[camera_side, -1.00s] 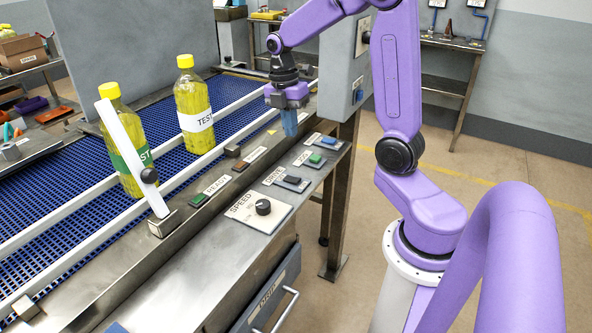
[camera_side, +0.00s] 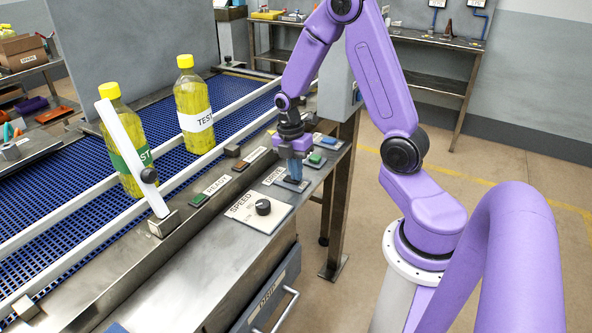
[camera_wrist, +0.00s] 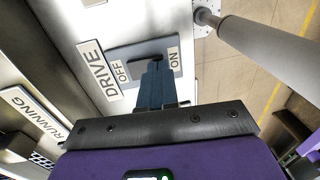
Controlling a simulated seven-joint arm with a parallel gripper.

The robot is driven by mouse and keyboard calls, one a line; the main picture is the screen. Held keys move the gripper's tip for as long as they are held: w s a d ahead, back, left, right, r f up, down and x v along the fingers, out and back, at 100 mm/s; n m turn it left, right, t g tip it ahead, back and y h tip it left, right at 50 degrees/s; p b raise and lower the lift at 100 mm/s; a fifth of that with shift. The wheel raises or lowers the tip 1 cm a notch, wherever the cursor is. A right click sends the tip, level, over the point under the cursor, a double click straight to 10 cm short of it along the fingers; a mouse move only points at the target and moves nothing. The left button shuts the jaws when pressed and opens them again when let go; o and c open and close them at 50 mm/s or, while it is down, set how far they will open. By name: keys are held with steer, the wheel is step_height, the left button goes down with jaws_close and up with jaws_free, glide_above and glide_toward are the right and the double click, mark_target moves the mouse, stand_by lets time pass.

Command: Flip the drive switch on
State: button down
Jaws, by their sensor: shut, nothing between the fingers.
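The drive switch (camera_wrist: 135,53) is a dark rocker on a grey plate, with a DRIVE label (camera_wrist: 99,70) beside it and OFF and ON marked at its two ends. My gripper (camera_wrist: 157,64) is shut and empty, its blue fingertips at the switch, and they hide part of the rocker. In the side view my gripper (camera_side: 295,177) points down onto the drive switch plate (camera_side: 288,187). I cannot tell whether the fingertips press the rocker or which way it is tipped.
The speed knob (camera_side: 263,207) sits left of the switch, and a green button (camera_side: 315,158) and a blue one (camera_side: 327,141) sit beyond it. A conveyor (camera_side: 75,190) carries two yellow bottles (camera_side: 194,105) behind a rail. A white lane bar (camera_side: 130,155) stands tilted there.

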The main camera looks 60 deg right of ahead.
steer(key=shift+s+f, duration=0.1)
steer(key=shift+f, duration=0.1)
stand_by(0.3)
steer(key=shift+w+r, duration=0.25)
steer(key=shift+w, duration=0.55)
step_height(320, 180, up, 14)
steer(key=s, duration=0.1)
steer(key=shift+s, duration=0.35)
stand_by(0.3)
